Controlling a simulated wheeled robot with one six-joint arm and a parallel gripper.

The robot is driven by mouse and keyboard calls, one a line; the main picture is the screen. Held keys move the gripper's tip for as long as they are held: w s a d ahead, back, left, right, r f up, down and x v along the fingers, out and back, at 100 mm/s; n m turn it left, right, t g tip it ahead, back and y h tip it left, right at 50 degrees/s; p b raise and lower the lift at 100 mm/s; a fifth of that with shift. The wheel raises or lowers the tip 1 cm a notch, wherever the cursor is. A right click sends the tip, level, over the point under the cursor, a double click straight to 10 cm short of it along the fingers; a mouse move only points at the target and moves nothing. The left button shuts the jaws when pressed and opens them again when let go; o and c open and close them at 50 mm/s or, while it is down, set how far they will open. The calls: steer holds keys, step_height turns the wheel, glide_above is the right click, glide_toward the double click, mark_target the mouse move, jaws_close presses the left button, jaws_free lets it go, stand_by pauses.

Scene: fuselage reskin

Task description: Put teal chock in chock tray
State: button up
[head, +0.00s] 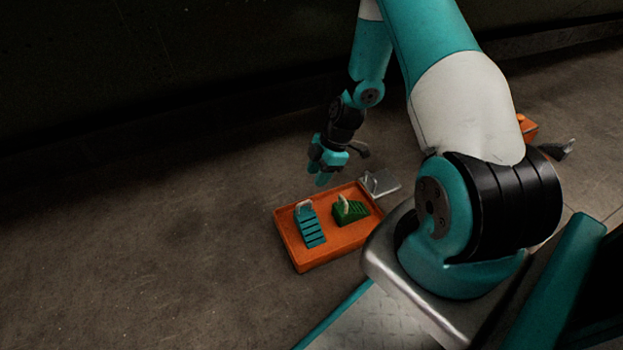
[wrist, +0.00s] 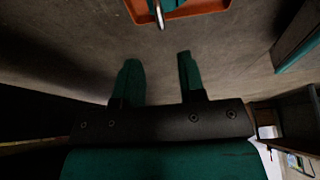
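The teal chock (head: 311,228) lies in the left part of the orange chock tray (head: 318,263) in the head view, with a pale loop handle at its far end. My gripper (head: 322,180) is above the floor just beyond the tray's far edge, apart from the chock. In the wrist view my gripper (wrist: 160,70) has its two teal fingers spread with only bare floor between them. The tray rim (wrist: 196,7) shows at the top of that view, with part of the teal chock (wrist: 152,6) and its handle cut off by the frame edge.
A green chock (head: 350,212) with a pale handle lies in the right part of the tray. A grey metal plate with a handle (head: 384,183) lies on the floor behind the tray. An orange object (head: 527,127) is partly hidden behind my arm. Floor at left is clear.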

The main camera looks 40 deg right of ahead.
steer(key=a+r+m, duration=0.2)
steer(key=a+r, duration=0.5)
steer(key=r, duration=0.3)
steer(key=a+r+m, duration=0.1)
steer(key=a+r, duration=0.6)
steer(key=r, duration=0.4)
steer(key=s+a+r+m, duration=0.1)
steer(key=s+a+r, duration=0.2)
steer(key=s, duration=0.3)
steer(key=s+a+r+m, duration=0.2)
steer(key=s+a+r, duration=0.2)
steer(key=s+r, duration=0.1)
steer(key=s+a+r+m+g, duration=0.1)
steer(key=s+a+r, duration=0.2)
steer(key=s, duration=0.4)
steer(key=shift+s+a+r+m, duration=0.15)
steer(key=shift+a+r+m, duration=0.2)
steer(key=shift+r, duration=0.35)
